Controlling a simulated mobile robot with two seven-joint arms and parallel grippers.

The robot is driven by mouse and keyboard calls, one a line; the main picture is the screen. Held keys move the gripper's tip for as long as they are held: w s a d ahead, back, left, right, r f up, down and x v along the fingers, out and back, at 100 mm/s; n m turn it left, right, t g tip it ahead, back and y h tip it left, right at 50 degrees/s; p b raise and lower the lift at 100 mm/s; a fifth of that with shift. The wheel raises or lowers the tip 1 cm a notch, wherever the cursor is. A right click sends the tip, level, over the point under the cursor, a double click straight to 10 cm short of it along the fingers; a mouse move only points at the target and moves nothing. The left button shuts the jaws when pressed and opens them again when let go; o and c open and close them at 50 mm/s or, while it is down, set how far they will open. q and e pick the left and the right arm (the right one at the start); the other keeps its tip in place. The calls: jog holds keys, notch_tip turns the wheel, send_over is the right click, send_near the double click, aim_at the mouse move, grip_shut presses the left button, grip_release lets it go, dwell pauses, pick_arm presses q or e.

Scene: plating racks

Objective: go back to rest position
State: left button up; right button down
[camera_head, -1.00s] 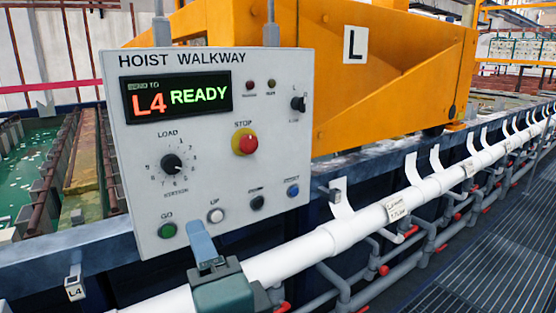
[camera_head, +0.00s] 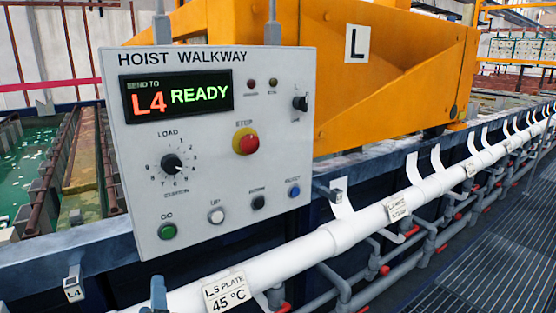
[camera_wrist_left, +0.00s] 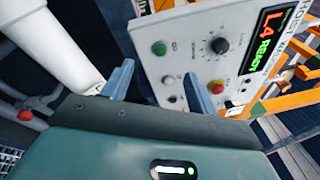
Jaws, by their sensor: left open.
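The grey control panel (camera_head: 220,150) labelled HOIST WALKWAY stands at the left centre in the head view. Its display (camera_head: 178,95) reads L4 READY. My left gripper (camera_head: 158,294) shows only as a blue fingertip at the bottom edge of the head view, below the green GO button (camera_head: 168,231) and apart from the panel. In the left wrist view, the gripper (camera_wrist_left: 160,90) is open, its two blue fingers spread with nothing between them. The panel (camera_wrist_left: 185,60) lies beyond the fingers. My right gripper is out of view.
A white pipe (camera_head: 350,228) runs diagonally below the panel, with an L5 PLATE 45 °C tag (camera_head: 227,293). An orange hoist (camera_head: 400,90) marked L stands behind. Green tanks (camera_head: 30,165) lie at left. A grated walkway (camera_head: 480,265) is clear at right.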

pick_arm(q)
jog(key=s+f+n+g+h, duration=0.2)
jog(key=s+f+g+h, duration=0.15)
jog(key=f, duration=0.65)
jog(key=s+f+n+g+h, duration=0.15)
jog(key=f+h, duration=0.25)
jog(key=f, duration=0.6)
jog(key=s+a+f+n+g+h, duration=0.2)
jog(key=s+f+n+g+h, duration=0.1)
jog(key=s+f+n, duration=0.6)
jog(key=w+d+r+n+t+p, duration=0.1)
jog(key=d+r+n, duration=0.2)
jog(key=d, duration=0.5)
jog(key=shift+d+r, duration=0.15)
jog(key=shift+r, duration=0.5)
jog(key=shift+n, duration=0.25)
grip_shut()
